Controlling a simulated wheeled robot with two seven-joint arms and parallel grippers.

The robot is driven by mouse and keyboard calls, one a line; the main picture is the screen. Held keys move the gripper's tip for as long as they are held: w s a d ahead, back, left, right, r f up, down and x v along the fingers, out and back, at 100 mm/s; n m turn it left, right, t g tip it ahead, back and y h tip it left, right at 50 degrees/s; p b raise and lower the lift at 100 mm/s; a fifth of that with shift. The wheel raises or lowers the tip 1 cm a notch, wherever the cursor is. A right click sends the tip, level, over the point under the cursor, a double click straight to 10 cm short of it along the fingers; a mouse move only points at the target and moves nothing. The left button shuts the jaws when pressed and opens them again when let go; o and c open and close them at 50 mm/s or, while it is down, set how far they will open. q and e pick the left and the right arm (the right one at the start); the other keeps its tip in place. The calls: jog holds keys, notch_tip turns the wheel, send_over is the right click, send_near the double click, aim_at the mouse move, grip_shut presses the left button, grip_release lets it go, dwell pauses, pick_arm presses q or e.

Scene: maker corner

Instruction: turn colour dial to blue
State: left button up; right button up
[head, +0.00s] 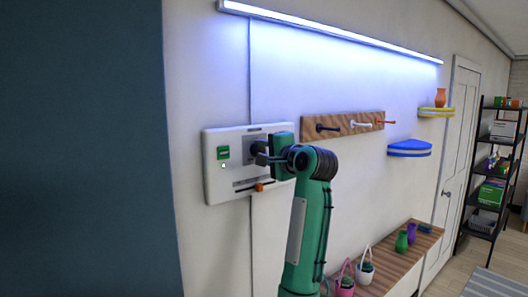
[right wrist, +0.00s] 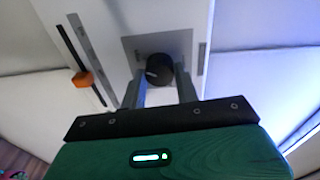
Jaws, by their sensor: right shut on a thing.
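The white control panel (head: 214,184) is on the wall at the centre left of the head view. Its colour dial (right wrist: 158,68) is a round dark knob on a grey square plate (right wrist: 182,44) in the right wrist view. My right gripper (head: 261,153) is at the panel, with its two fingers (right wrist: 159,84) shut on the dial from either side. In the head view the gripper mostly hides the dial. The light bar (head: 330,32) above glows white with a blue-violet wash on the wall. My left gripper is not in view.
The panel also has a green switch (head: 223,153) and a slider with an orange knob (head: 259,187), just below my gripper. A wooden hook rail (head: 341,126) is to the right. Below it, a wooden bench (head: 392,268) holds small baskets and vases.

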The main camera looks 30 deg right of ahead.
jog(key=shift+f, duration=0.15)
jog(key=o, duration=1)
jog(key=s+b, duration=0.2)
jog(key=s, duration=0.2)
jog(key=s+b, duration=0.2)
jog(key=s, duration=0.3)
jog(key=s+b, duration=0.2)
jog(key=s, duration=0.2)
jog(key=shift+s+d+r+b, duration=0.1)
jog(key=shift+s+r+b, duration=0.3)
jog(key=shift+f, duration=0.1)
